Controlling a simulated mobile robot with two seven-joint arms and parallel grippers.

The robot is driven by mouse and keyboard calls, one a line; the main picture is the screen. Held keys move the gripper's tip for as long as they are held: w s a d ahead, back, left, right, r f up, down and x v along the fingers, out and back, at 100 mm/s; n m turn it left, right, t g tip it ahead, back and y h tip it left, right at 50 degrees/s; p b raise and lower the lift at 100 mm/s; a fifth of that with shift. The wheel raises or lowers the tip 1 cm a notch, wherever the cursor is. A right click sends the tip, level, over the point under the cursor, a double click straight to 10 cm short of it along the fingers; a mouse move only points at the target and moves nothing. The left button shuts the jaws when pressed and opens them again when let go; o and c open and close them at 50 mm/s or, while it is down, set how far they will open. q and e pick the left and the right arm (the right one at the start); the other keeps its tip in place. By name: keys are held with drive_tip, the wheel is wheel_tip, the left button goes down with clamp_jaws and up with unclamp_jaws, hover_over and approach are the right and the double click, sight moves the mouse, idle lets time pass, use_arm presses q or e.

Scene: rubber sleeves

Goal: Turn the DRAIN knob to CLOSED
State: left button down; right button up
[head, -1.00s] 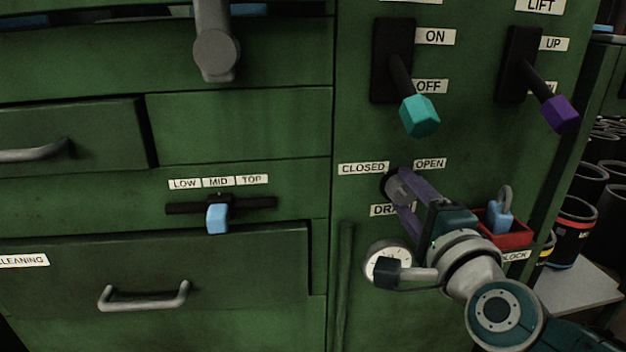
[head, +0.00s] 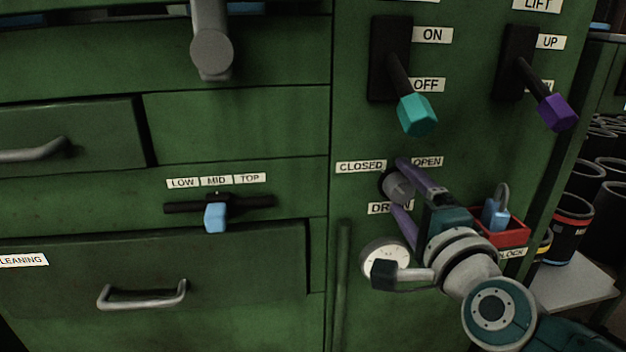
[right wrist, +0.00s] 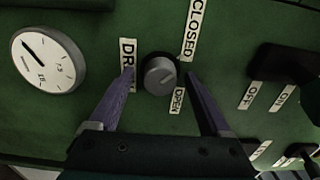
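The DRAIN knob (head: 399,187) is a round grey knob on the green panel, with the CLOSED label (head: 361,167) to its upper left and the OPEN label (head: 428,162) to its upper right. In the right wrist view the knob (right wrist: 160,76) shows a small light mark on its face, on the side toward the labels; its exact setting is hard to tell. My right gripper (head: 400,185) is open, with one purple finger above the knob and one below. In the right wrist view its fingers (right wrist: 159,74) stand either side of the knob with gaps. My left gripper is out of view.
A white gauge (head: 384,258) sits below the knob, close to my right wrist. A red tray with a blue padlock (head: 495,214) is to the right. Levers with teal (head: 417,115) and purple (head: 556,112) handles stick out above. A blue slider (head: 216,217) is at left.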

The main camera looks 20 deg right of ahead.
drive_tip(key=shift+s, duration=0.2)
drive_tip(key=p+v, duration=0.3)
drive_tip(key=v, duration=0.6)
drive_tip(key=shift+s+a, duration=0.15)
drive_tip(key=shift+s, duration=0.1)
